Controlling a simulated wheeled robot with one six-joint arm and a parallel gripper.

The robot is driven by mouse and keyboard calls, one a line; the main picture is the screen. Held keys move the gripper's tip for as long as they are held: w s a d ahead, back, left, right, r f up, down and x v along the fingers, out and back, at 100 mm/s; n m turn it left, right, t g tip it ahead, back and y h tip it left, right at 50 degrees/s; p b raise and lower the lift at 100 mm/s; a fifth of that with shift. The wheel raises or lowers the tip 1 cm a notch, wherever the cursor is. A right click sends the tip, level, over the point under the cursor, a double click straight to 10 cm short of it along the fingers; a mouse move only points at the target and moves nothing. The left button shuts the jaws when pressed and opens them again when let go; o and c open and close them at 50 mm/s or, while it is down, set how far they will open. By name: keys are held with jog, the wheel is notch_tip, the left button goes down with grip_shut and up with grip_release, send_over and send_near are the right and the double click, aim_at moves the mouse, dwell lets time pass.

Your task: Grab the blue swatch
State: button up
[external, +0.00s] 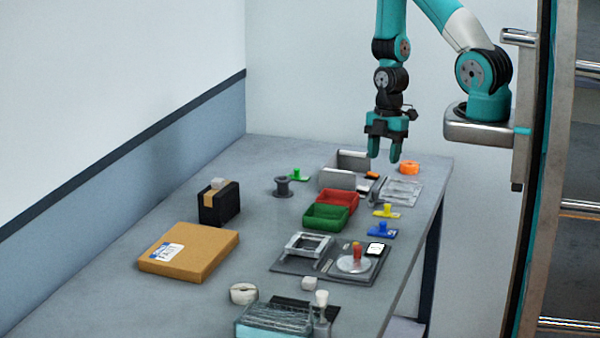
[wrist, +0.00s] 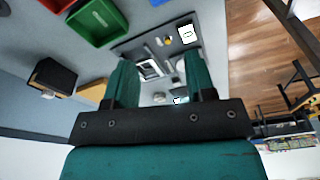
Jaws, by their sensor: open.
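The blue swatch (external: 382,230) is a small flat blue piece with an upright knob. It lies on the table near the right edge, in front of a similar yellow piece (external: 386,211). In the wrist view, a bit of blue (wrist: 157,2) shows at the top edge; I cannot tell for sure that it is the swatch. My gripper (external: 384,153) is open and empty, pointing down above the far part of the table. It is above and behind the blue swatch, well apart from it. Its two fingers also show in the wrist view (wrist: 156,72).
Red (external: 338,201) and green (external: 326,216) bins stand left of the swatch. A dark tray (external: 290,268) with a metal frame and a round dish lies in front. An orange ring (external: 409,167) and a grey bracket (external: 338,179) are near the gripper. A cardboard box (external: 190,250) lies left.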

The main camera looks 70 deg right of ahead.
jog(key=s+d+f, duration=0.1)
jog(key=b, duration=0.6)
send_over(383, 222)
jog(key=d, duration=0.1)
notch_tip(383, 222, down, 9)
jog(key=shift+n, duration=0.4)
jog(key=shift+a+f+p, duration=0.25)
jog(key=shift+f+p, duration=0.65)
jog(key=shift+f, duration=1.1)
jog(key=shift+a+f+p, duration=0.2)
jog(key=shift+f+p, duration=0.65)
jog(key=shift+f, duration=1.1)
grip_shut()
